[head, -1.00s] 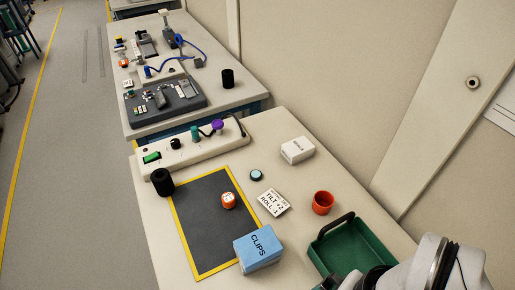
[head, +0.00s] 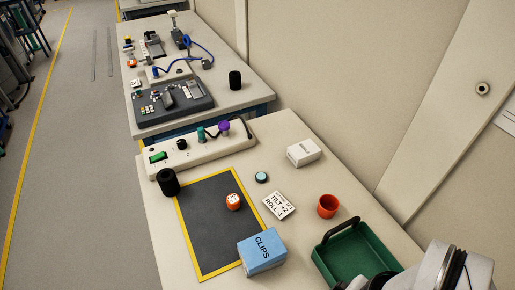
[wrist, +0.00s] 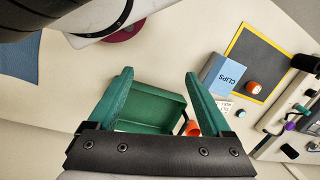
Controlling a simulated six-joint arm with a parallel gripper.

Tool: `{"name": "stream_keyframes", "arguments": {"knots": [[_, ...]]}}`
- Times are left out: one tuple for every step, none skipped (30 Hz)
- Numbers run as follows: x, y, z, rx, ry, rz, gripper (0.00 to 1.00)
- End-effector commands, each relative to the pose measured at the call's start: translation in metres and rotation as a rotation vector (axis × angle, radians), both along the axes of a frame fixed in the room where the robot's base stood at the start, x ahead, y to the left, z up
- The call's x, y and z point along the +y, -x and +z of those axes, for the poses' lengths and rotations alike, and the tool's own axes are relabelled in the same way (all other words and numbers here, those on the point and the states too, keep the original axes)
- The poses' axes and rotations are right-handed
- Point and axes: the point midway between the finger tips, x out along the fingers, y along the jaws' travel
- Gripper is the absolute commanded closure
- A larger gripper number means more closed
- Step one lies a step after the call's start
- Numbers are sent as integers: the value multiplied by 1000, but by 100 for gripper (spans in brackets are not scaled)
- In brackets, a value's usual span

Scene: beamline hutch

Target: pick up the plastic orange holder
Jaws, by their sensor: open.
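An open, hollow orange cup-shaped holder (head: 328,206) stands upright on the near bench, just behind the green tray (head: 378,262). In the wrist view the orange holder (wrist: 194,130) shows partly, beside my right-hand finger. A smaller orange piece with a white top (head: 233,202) sits on the dark mat; it also shows in the wrist view (wrist: 253,88). My gripper (wrist: 158,74) is open and empty, its green fingers spread, with the green tray in view between them. In the head view the fingers are not visible.
A blue CLIPS box (head: 262,251) stands on the mat's near edge. A tilt/roll card (head: 279,205), a white box (head: 303,153) and a black cylinder (head: 168,182) are nearby. The tray's dark handle (head: 342,230) rises close to the orange holder. Bare bench lies right of the white box.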

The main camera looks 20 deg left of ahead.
Motion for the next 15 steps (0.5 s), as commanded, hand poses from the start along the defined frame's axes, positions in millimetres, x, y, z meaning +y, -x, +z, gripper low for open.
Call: {"name": "stream_keyframes", "arguments": {"knots": [[0, 0, 0, 0, 0, 0, 17], [0, 0, 0, 1, 2, 0, 17], [0, -2, 1, 10, 11, 2, 17], [-1, -5, 2, 29, 30, 5, 17], [-2, -11, 3, 51, 60, 9, 17], [-2, -22, 5, 87, 124, 14, 17], [-2, -35, 6, 113, 191, 16, 17], [2, -51, 6, 129, 271, 18, 17], [11, -76, 4, 127, 390, 19, 17], [22, -95, 0, 108, 483, 15, 17], [37, -114, -4, 68, 571, 12, 17], [63, -138, -12, -9, 678, 5, 17], [86, -153, -20, -85, 748, -1, 17], [113, -165, -30, -173, 806, -6, 17], [151, -177, -44, -308, 859, -13, 17]]}}
